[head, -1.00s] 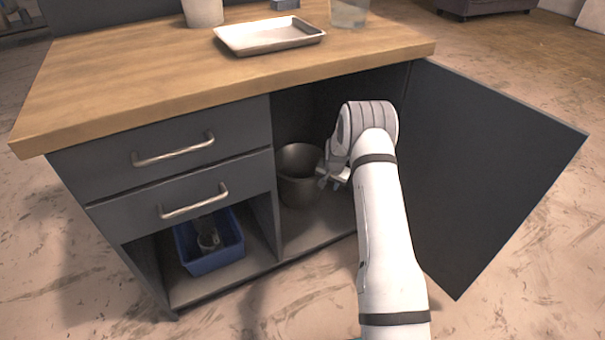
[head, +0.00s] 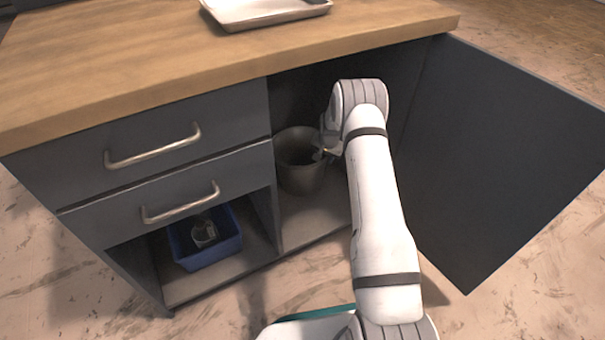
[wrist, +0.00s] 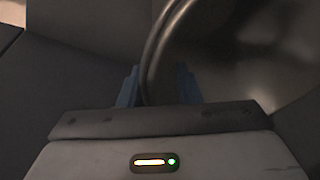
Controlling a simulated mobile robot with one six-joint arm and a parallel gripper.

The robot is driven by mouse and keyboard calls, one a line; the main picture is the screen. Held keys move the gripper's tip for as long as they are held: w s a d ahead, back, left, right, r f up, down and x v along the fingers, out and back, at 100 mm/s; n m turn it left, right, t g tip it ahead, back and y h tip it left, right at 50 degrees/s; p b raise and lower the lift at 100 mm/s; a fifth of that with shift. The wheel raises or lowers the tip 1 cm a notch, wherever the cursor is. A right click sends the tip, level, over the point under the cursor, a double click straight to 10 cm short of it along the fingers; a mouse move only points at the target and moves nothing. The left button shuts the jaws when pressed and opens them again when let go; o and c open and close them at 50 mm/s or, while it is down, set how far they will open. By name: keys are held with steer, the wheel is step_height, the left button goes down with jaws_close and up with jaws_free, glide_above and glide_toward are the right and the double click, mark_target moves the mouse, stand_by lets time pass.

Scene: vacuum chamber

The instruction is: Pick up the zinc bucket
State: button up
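The zinc bucket (head: 300,176) stands upright on the floor of the open cabinet compartment, a dark grey metal pail with an open top. My gripper (head: 322,152) is at its right rim in the head view. In the wrist view the bucket's curved rim (wrist: 158,45) runs between the two blue fingers of my gripper (wrist: 160,88). The fingers stand apart, with a gap showing between the rim and the right finger. The fingertips are small and partly hidden in the head view.
The open cabinet door (head: 500,160) is to the right of my arm. The wooden countertop (head: 150,70) overhangs the compartment, with a metal tray (head: 265,14) on it. A divider (head: 266,200) separates the bucket from a blue bin (head: 205,250) on the left.

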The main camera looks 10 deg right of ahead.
mark_target(325, 160)
steer(key=b+x, duration=0.1)
steer(key=x, duration=0.2)
steer(key=shift+r, duration=0.1)
jaws_close()
stand_by(1.2)
steer(key=shift+w+r, duration=0.1)
steer(key=shift+r, duration=0.15)
